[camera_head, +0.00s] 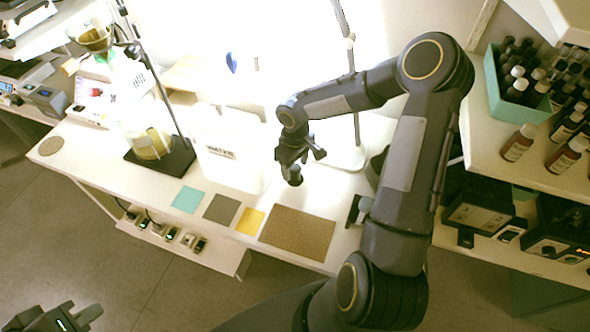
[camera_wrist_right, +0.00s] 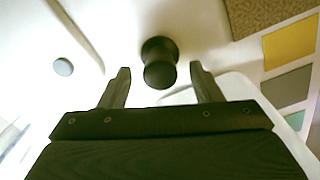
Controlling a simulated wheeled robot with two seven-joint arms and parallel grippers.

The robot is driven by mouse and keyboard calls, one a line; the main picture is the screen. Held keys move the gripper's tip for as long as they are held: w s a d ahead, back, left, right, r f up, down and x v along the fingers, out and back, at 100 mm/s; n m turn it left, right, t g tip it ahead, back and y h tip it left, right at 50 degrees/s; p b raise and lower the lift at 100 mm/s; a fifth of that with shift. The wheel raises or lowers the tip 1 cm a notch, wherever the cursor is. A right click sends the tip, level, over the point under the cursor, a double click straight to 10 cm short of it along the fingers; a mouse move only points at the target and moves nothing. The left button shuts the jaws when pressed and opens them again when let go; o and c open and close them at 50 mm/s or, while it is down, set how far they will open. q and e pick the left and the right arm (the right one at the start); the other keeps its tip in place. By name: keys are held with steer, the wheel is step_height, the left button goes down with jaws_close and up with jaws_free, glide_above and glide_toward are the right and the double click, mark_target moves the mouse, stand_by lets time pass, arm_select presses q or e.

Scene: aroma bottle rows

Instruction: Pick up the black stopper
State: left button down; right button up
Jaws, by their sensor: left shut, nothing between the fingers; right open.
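The black stopper (camera_head: 295,177) stands on the white table just below my right gripper (camera_head: 297,160). In the right wrist view the black stopper (camera_wrist_right: 159,62) appears as a dark round shape in line with the gap between the fingers of my right gripper (camera_wrist_right: 160,86). The right fingers are open and empty; I cannot tell exactly how far their tips are from the stopper. My left gripper (camera_head: 58,318) is shut and empty at the bottom left of the head view, away from the table.
A white container (camera_head: 228,160) stands left of the stopper. A brown mat (camera_head: 298,233) and yellow (camera_head: 250,221), grey (camera_head: 221,209) and teal (camera_head: 187,199) squares lie along the front. A stand base (camera_head: 343,158) is behind. A teal crate (camera_head: 520,108) of bottles is on the right shelf.

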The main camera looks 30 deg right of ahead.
steer(key=shift+f, duration=0.6)
steer(key=c, duration=0.9)
